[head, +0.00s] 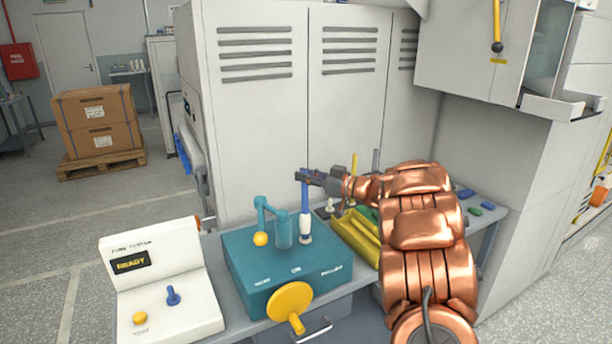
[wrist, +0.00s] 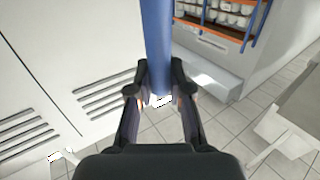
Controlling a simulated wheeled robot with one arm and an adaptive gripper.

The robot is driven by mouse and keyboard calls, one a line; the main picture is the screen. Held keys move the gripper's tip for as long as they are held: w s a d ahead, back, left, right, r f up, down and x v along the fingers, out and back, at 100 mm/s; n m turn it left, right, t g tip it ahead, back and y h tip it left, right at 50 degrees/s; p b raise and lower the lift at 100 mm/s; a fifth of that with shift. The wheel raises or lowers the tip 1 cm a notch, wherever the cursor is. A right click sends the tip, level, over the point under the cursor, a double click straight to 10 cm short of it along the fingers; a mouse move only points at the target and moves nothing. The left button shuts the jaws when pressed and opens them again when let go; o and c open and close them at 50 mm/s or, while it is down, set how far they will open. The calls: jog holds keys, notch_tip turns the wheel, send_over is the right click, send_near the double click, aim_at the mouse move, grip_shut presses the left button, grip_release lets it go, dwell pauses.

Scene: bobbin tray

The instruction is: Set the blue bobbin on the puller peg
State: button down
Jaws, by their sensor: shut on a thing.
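My gripper (head: 308,177) is shut on the blue bobbin (head: 304,196), held upright above the back right part of a teal machine box (head: 245,292). In the wrist view the bobbin (wrist: 157,45) is a blue tube running from the top edge down between the fingertips (wrist: 158,93). Below the blue part in the head view is a white upright piece (head: 305,224) with a pale foot on the box top. I cannot tell whether this white piece is the puller peg or part of the bobbin, or whether they touch.
A teal arm with a yellow ball (head: 260,239) and a clear teal cup (head: 283,230) stand just left of the bobbin. A yellow tray (head: 357,240) is on the right. A yellow handwheel (head: 290,300) is in front. A white tester (head: 160,290) stands at left.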

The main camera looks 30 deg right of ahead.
jog(key=shift+f, duration=0.2)
jog(key=c, duration=1.4)
grip_release()
jog(key=shift+o, duration=0.2)
jog(key=shift+s+d, duration=0.1)
jog(key=p+v, duration=0.1)
jog(key=v, duration=0.9)
jog(key=shift+s+d+p, duration=0.2)
jog(key=shift+s+p, duration=0.15)
jog(key=shift+p, duration=0.05)
